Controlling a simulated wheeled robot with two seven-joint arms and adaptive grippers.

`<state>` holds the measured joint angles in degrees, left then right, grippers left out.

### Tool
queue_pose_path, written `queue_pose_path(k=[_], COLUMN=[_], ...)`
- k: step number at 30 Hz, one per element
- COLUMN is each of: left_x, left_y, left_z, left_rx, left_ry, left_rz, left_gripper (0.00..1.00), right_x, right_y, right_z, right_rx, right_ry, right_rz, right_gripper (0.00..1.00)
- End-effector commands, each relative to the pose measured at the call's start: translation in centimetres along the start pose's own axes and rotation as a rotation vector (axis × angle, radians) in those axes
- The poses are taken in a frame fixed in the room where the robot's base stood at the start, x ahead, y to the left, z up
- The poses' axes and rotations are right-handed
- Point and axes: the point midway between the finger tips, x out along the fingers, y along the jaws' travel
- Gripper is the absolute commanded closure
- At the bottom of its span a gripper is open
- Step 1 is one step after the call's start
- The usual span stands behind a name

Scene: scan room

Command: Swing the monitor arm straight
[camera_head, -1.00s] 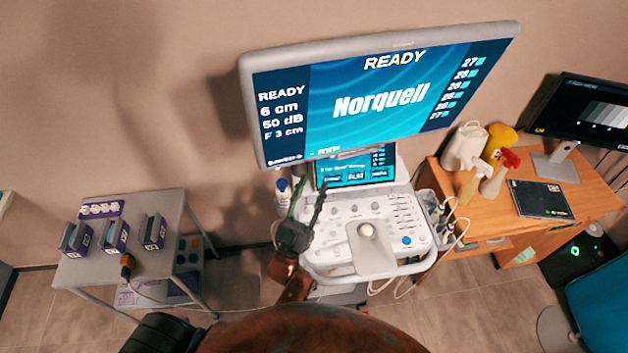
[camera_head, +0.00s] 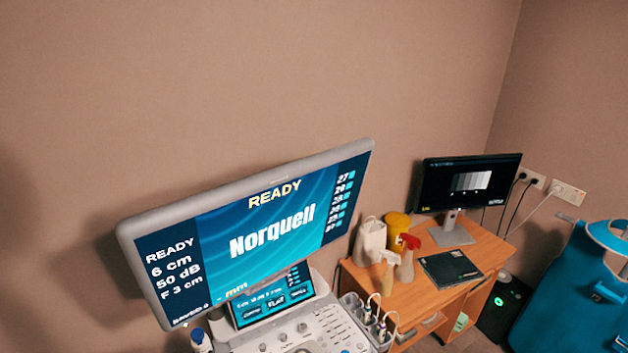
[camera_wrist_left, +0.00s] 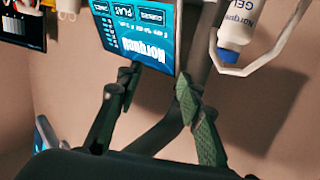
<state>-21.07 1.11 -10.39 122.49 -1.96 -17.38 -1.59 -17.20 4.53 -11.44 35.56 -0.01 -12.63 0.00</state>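The large grey-framed monitor (camera_head: 250,235), reading "READY" and "Norquell", stands above the ultrasound console (camera_head: 310,335) in the head view and looks slanted. Its supporting arm is hidden behind it there. Neither gripper shows in the head view. In the left wrist view, which looks upside down, my left gripper (camera_wrist_left: 158,78) has its two dark fingers apart with nothing held between them. The console's small touch screen (camera_wrist_left: 140,28) is just beyond the fingertips. A dark curved tube (camera_wrist_left: 160,135) runs behind the fingers; I cannot tell whether it is the monitor arm.
A gel bottle (camera_wrist_left: 238,30) sits in a light holder loop close to the right finger. A wooden desk (camera_head: 465,265) at right carries a second monitor (camera_head: 468,183), spray bottles (camera_head: 405,262) and a dark flat case (camera_head: 450,268). The wall above the monitor is bare.

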Motion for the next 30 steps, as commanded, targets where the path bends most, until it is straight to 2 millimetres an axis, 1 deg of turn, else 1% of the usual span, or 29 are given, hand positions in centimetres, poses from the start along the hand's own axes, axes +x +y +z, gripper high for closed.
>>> queue_pose_path(k=[1,3,5,6,8,9,10,13,18,27,30], left_x=[-1.1,-2.9,-4.8,-6.2,-8.3,-9.7,-10.8,-13.9,-18.5,-25.9,-24.6], left_y=[-0.7,-1.6,-2.3,-2.7,-3.3,-3.6,-3.8,-4.3,-5.1,-5.9,-5.7], left_z=[1.9,4.6,6.8,8.2,9.9,11.0,11.6,13.3,15.0,16.4,19.4], left_rx=[0.004,0.006,0.007,0.007,0.008,0.008,0.007,0.006,0.005,0.000,-0.001], left_ry=[-0.095,-0.234,-0.348,-0.423,-0.529,-0.593,-0.638,-0.763,-0.929,-1.167,-1.173], left_rz=[-0.007,-0.015,-0.023,-0.028,-0.035,-0.039,-0.042,-0.051,-0.065,-0.086,-0.079], left_gripper=[0.66,0.66,0.66,0.66,0.66,0.66,0.66,0.66,0.66,0.66,0.66], right_x=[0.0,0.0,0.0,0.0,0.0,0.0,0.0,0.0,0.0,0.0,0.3], right_y=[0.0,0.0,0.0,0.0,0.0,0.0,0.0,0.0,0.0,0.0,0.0], right_z=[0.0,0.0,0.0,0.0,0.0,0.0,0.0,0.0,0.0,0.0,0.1], right_rx=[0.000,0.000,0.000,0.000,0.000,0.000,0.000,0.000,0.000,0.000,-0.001], right_ry=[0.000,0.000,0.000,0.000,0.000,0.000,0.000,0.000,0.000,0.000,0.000], right_rz=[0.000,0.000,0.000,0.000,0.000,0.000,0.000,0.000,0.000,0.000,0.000], right_gripper=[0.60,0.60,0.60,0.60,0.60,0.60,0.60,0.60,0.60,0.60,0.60])
